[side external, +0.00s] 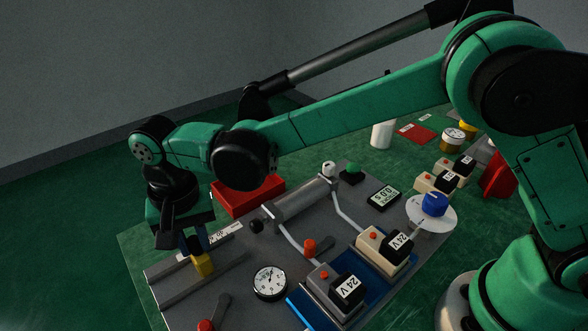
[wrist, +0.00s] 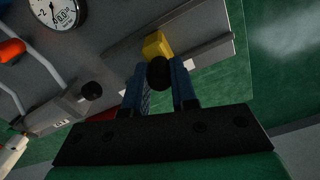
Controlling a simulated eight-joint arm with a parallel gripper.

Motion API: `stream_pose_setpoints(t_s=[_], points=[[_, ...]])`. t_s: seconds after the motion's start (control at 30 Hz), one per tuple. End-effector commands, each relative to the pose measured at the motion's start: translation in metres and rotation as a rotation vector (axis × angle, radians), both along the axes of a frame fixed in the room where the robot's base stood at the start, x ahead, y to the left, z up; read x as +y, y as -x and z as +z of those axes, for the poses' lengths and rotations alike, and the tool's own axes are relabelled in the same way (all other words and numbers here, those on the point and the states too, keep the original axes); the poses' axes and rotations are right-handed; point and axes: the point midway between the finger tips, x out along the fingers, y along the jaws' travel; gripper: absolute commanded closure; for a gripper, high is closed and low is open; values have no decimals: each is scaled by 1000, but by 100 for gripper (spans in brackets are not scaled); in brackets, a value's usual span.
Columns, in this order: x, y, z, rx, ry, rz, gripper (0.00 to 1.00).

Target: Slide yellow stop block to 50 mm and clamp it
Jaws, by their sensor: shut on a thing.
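The yellow stop block (side external: 202,265) sits at the grey rail (side external: 178,291) on the left of the bench plate. It also shows in the wrist view (wrist: 156,45), with a black knob (wrist: 159,73) on its near side. My gripper (side external: 196,243) points down at the block, and its blue fingers (wrist: 159,84) are shut on the black knob. The fingers partly cover the block. A white scale strip (side external: 224,236) lies behind the rail; its marks are too small to read, so I cannot tell the block's position.
A round dial gauge (side external: 270,281) and a dark lever (side external: 220,307) lie right of the rail. A red bin (side external: 262,198) and a grey cylinder (side external: 300,201) stand behind. 24 V boxes (side external: 346,290) stand on a blue tray (side external: 303,316) at the right.

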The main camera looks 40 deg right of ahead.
Motion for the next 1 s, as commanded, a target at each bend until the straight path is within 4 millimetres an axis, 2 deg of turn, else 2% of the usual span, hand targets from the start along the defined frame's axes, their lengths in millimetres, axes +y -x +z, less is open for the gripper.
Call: stream_pose_setpoints(t_s=[0.33,0.6,0.87,0.9,0.97,1.0], points=[[-1,0,1,1,0,0,100],[-31,0,1,0,0,-3,100],[-31,0,0,-1,0,0,100],[-31,-1,0,-1,0,0,66],[-31,-1,0,-1,0,0,49],[-31,0,0,-1,0,0,46]])
